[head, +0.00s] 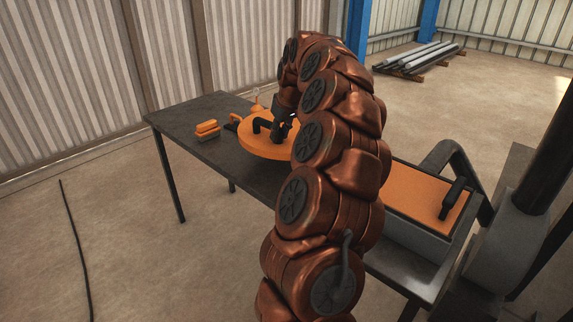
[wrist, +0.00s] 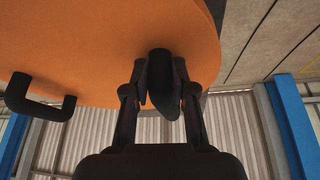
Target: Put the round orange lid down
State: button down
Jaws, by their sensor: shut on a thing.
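The round orange lid (head: 262,152) is over the dark table, left of my arm in the head view. It has black bar handles on its top. My gripper (wrist: 163,80) is shut on one black handle (wrist: 160,60) of the lid in the wrist view. The other handle (wrist: 40,105) is free at the left there. In the head view my gripper (head: 282,130) is partly hidden by my arm. The lid looks roughly level and close to the tabletop, but I cannot tell whether it touches it.
The dark table (head: 190,112) has bare room at its far left. Small orange blocks (head: 207,128) and an orange item (head: 257,104) are near the lid. A grey box with a rectangular orange top (head: 420,190) is at the right, beside dark machinery (head: 500,235).

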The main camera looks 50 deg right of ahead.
jog(key=shift+s+d+f, duration=0.2)
jog(key=shift+s+d, duration=0.05)
jog(key=shift+d, duration=0.05)
jog(key=shift+f+b, duration=0.4)
jog(key=shift+f, duration=4.45)
jog(key=c, duration=1)
grip_release()
jog(key=shift+o, duration=0.2)
jog(key=shift+r, duration=0.1)
jog(key=v, duration=1.2)
jog(key=shift+a+p, duration=0.1)
jog(key=shift+p, duration=0.2)
